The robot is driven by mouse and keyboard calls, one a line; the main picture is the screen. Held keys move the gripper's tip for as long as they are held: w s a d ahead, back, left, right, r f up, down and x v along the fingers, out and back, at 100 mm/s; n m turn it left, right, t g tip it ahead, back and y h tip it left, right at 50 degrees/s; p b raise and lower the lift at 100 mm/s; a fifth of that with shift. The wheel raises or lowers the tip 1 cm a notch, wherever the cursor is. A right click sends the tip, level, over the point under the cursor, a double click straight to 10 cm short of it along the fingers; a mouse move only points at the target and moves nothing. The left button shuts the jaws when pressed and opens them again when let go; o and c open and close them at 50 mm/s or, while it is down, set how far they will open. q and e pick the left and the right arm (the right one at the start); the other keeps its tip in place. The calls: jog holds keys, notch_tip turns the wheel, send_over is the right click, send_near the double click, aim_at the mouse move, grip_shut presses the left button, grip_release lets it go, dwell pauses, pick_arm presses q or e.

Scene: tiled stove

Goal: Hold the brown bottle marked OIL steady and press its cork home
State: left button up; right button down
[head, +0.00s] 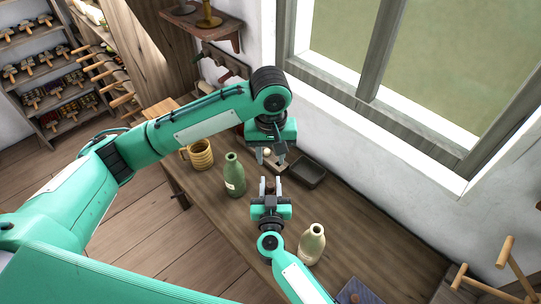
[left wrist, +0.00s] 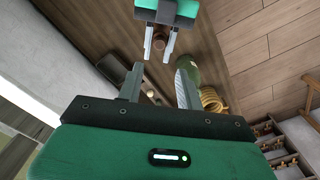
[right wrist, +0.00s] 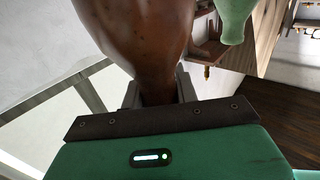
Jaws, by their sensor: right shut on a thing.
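The brown bottle (right wrist: 140,35) fills much of the right wrist view; its narrow part lies between the fingers of my right gripper (head: 269,184). In the head view only a small brown patch of it shows between those fingers. My right gripper is shut on it, and also shows in the left wrist view (left wrist: 158,45). No OIL marking is visible, and I cannot make out the cork. My left gripper (head: 272,160) is open, just beyond and above the right one in the head view. Its spread fingers (left wrist: 158,88) show nothing held between them.
A dark tray (head: 307,173) lies right of my left gripper. A pale bottle (head: 312,245) stands near my right arm. A window borders the bench.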

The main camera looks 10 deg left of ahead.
aim_at(270, 185)
pick_arm(q)
jog(key=shift+f+m, duration=0.35)
jog(key=shift+m, duration=0.25)
jog(key=c, duration=0.7)
notch_tip(270, 185, down, 3)
jog(key=m, duration=0.3)
jog(key=shift+w+r+m, duration=0.15)
jog(key=shift+r+m, duration=0.05)
jog(key=shift+m, duration=0.2)
jog(key=shift+f+m, duration=0.9)
jog(key=shift+m, duration=0.3)
jog(key=shift+a+f, duration=0.1)
jog(key=shift+f, duration=2.05)
